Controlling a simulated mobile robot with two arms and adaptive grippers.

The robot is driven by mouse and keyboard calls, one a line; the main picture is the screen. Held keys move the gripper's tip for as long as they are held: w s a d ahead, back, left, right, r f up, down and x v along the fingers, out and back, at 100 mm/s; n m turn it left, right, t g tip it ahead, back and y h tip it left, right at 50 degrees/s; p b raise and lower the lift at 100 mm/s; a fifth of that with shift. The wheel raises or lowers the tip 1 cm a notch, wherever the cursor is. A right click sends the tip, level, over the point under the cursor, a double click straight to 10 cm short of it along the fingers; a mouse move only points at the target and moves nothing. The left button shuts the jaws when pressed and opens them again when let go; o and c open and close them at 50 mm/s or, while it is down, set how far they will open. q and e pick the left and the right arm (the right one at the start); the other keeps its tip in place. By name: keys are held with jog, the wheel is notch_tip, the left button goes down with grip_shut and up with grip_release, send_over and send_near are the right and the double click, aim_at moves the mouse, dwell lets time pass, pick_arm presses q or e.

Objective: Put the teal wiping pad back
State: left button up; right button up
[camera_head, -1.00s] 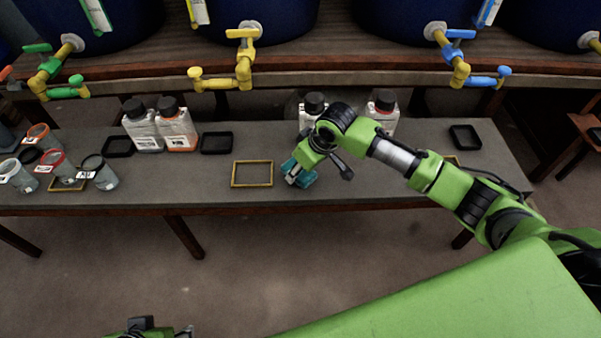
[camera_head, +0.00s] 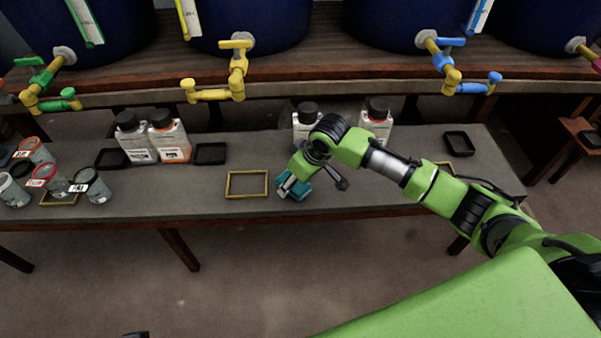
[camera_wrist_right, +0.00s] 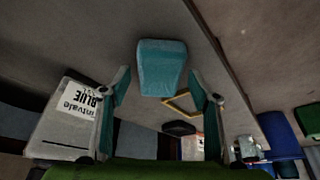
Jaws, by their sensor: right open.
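The teal wiping pad (camera_head: 298,190) is on the grey bench, just right of an empty yellow rectangular frame (camera_head: 247,184). In the right wrist view the pad (camera_wrist_right: 162,68) shows whole, as a teal block just beyond and between the two fingertips. My right gripper (camera_wrist_right: 160,84) is open, with a gap between each finger and the pad. In the head view the right gripper (camera_head: 289,187) is over the pad and partly hides it. The yellow frame also shows in the wrist view (camera_wrist_right: 182,104), behind the pad. My left gripper is not in view.
White bottles (camera_head: 306,123) stand behind my right wrist. More bottles (camera_head: 168,137), black trays (camera_head: 210,154) and labelled jars (camera_head: 92,187) are to the left. Blue vats (camera_head: 262,22) with coloured taps stand on a shelf behind.

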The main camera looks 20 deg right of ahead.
aim_at(299, 186)
jog(key=p+v, duration=0.1)
jog(key=v, duration=0.2)
jog(key=shift+r, duration=0.25)
jog(key=p+v, duration=0.2)
jog(key=v, duration=0.6)
jog(key=s+a+f, duration=0.6)
jog(key=s+f, duration=0.3)
jog(key=f, duration=0.2)
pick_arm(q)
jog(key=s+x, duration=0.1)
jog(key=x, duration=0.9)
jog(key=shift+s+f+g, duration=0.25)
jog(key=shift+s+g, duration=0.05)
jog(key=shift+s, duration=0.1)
pick_arm(e)
jog(key=s+d+f+m+h, duration=0.1)
jog(key=s+d+f+m, duration=0.1)
jog(key=s+f, duration=0.3)
jog(key=s+d+f+m+h, duration=0.1)
jog(key=s+d+f, duration=0.3)
jog(key=s, duration=0.8)
jog(key=shift+d+f+m+g, duration=0.25)
jog(key=shift+f+m+g, duration=0.15)
jog(key=shift+f, duration=0.55)
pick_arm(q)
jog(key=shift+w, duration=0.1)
